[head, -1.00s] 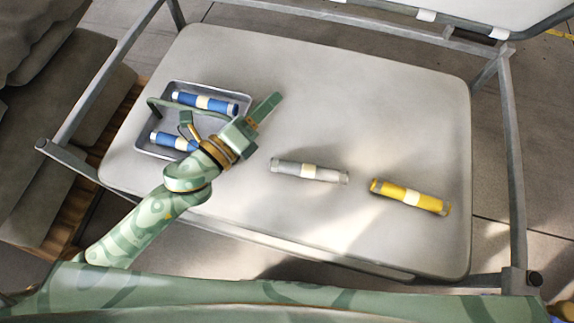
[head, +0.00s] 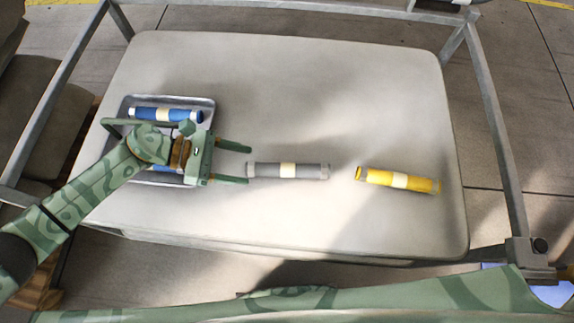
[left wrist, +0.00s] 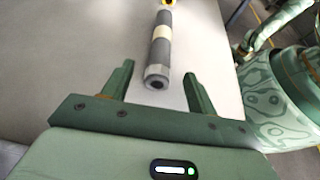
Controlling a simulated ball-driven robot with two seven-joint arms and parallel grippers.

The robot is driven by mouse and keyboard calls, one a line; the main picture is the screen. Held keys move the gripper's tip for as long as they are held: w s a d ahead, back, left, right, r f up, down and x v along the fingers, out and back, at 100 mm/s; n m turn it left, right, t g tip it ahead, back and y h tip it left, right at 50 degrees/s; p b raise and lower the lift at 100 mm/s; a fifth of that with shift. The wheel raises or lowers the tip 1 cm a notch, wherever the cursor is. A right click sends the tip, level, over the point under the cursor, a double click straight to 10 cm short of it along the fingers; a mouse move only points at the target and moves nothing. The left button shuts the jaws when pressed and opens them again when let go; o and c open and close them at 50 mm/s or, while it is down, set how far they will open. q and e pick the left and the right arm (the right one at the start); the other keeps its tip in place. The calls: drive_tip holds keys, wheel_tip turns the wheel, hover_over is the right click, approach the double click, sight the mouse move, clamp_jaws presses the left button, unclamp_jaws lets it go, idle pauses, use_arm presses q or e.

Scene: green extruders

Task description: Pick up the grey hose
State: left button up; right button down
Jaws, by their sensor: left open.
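The grey hose (head: 310,171), a short tube with a cream band in the middle, lies on the pale table top (head: 300,90). My left gripper (head: 243,163) is open and empty just left of the hose's near end, its two fingers pointing right toward it. My right gripper is not seen in the head view.
A yellow hose (head: 420,183) lies to the right of the grey one. A metal tray (head: 210,103) at the left holds a blue hose (head: 150,114) and another blue one partly hidden by my arm. Metal frame rails (head: 497,130) border the table.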

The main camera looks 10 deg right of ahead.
sight(267, 168)
use_arm(q)
drive_tip(key=b+x, duration=0.1)
drive_tip(key=x, duration=0.5)
drive_tip(key=shift+r, duration=0.1)
drive_tip(key=shift+s+d, duration=0.1)
drive_tip(key=shift+d, duration=0.35)
drive_tip(key=c, duration=1.1)
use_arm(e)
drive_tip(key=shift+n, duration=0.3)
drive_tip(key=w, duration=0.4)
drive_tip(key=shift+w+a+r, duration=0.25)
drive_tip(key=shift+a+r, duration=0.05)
